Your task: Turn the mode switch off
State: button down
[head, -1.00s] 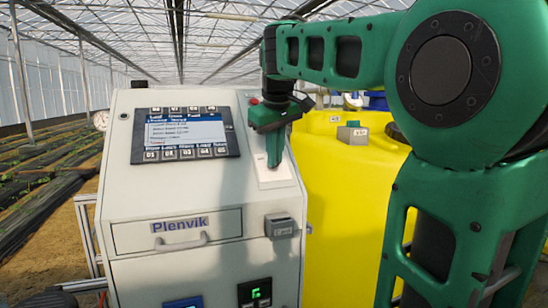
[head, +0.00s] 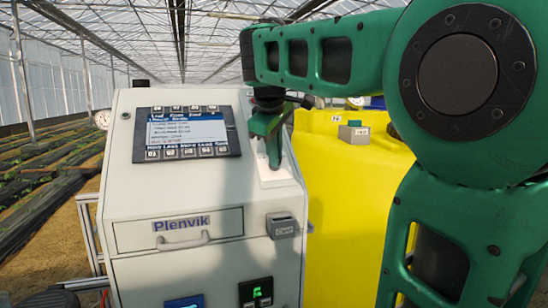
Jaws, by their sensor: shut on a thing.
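My gripper (head: 274,163) is at the upper right of the sloped face of the Plenvik cabinet (head: 134,188), right of the display. Its fingers point down onto a white plate (head: 279,179) and are shut on the mode switch there. The switch itself is hidden behind the fingers, so I cannot read its position.
A display with buttons (head: 187,133) is left of my gripper. Below are a drawer with a handle (head: 183,244) and a small grey box (head: 282,226). A yellow tank (head: 350,200) with a grey-green block (head: 354,131) stands close on the right.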

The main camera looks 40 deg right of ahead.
jog(key=shift+f, duration=0.2)
jog(key=c, duration=1.9)
grip_release()
jog(key=shift+w, duration=0.1)
jog(key=shift+r, duration=0.2)
jog(key=shift+a+r, duration=0.15)
jog(key=shift+r, duration=0.2)
jog(key=v, duration=1)
jog(key=shift+f, duration=0.15)
